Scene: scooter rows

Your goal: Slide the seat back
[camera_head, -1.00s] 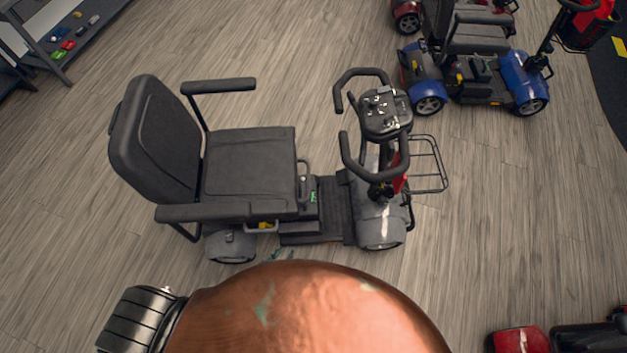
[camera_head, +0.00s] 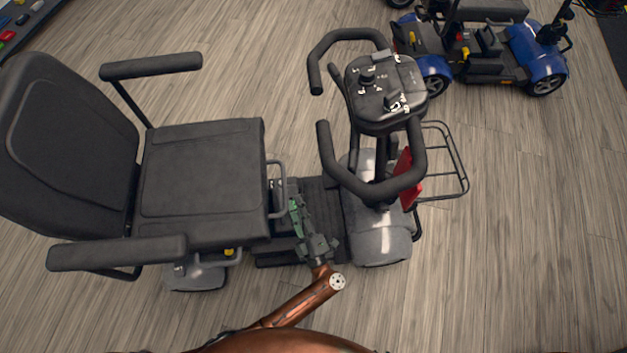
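The scooter's black padded seat (camera_head: 205,170) is at the left, with its backrest (camera_head: 65,145) further left and its front edge facing the tiller on the right. A grey looped bar (camera_head: 283,190) stands at the seat's front edge. My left gripper (camera_head: 297,212), dark with green parts, reaches up from the bottom to just beside the lower end of this bar. I cannot tell whether it touches the bar or whether its fingers are open or shut. My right gripper is not in view.
The tiller with handlebars and control panel (camera_head: 385,92) rises close to the right of my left gripper. The near armrest (camera_head: 118,252) sticks out over the seat's near side. A blue scooter (camera_head: 485,50) stands at top right. The wooden floor at right is clear.

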